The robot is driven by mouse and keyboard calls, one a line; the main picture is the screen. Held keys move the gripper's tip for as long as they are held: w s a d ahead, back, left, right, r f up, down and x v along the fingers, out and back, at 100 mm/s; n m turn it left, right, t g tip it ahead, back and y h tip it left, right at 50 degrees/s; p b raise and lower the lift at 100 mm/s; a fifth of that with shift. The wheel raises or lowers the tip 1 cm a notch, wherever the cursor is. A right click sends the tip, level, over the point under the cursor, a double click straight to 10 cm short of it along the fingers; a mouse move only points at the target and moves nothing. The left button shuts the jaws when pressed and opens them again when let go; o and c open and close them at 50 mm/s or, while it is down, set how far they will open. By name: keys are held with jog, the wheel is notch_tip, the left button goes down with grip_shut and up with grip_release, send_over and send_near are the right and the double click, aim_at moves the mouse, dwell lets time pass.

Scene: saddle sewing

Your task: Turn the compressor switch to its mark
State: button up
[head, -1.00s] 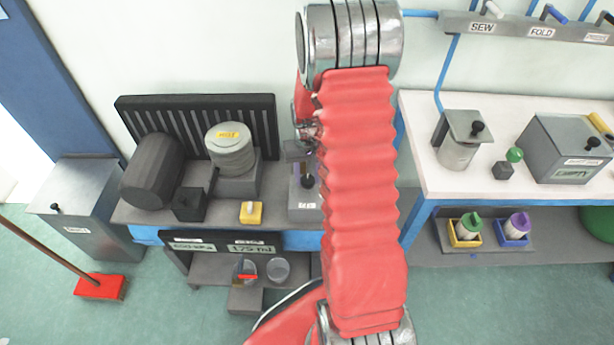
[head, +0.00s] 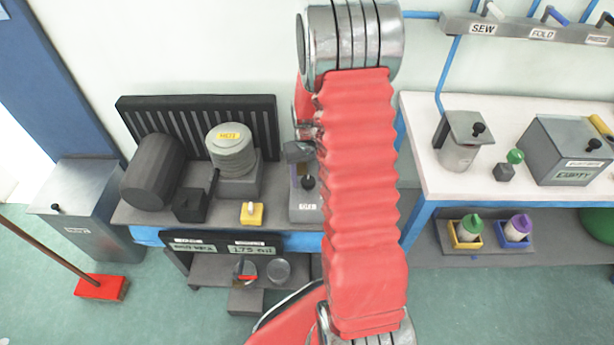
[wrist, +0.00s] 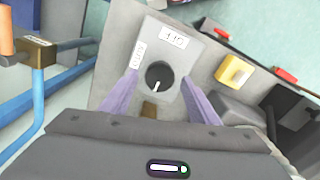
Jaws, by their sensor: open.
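The dark round switch knob (wrist: 159,76) with a white pointer line sits on a grey box (wrist: 200,62) in the wrist view. A small label is on the box's far edge and another beside the knob. My gripper (wrist: 159,82) is open, its two purple fingers on either side of the knob with a gap showing to each; I cannot tell how far above the box they are. In the head view the knob (head: 308,183) shows just left of my red arm, which hides part of the box and most of the gripper (head: 301,168).
A yellow block (head: 251,213) sits left of the switch box on the bench. Blue rails (wrist: 60,80) are left in the wrist view. A white-topped table (head: 425,170) is at right.

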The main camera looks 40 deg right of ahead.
aim_at(308, 181)
notch_tip(308, 181, up, 14)
jog(key=shift+f, duration=0.15)
dwell(0.7)
dwell(0.5)
jog(key=s+a+r+n+t, duration=0.2)
jog(key=s+a+r, duration=0.6)
jog(key=a, duration=0.3)
jog(key=s+a+r+n+t, duration=0.2)
jog(key=s+a+r+t, duration=0.1)
jog(key=s+a+r, duration=0.6)
jog(key=shift+a+r+t, duration=0.2)
jog(key=shift+a+t, duration=0.1)
jog(key=shift+a, duration=0.95)
jog(key=shift+s, duration=0.1)
jog(key=shift+c, duration=0.5)
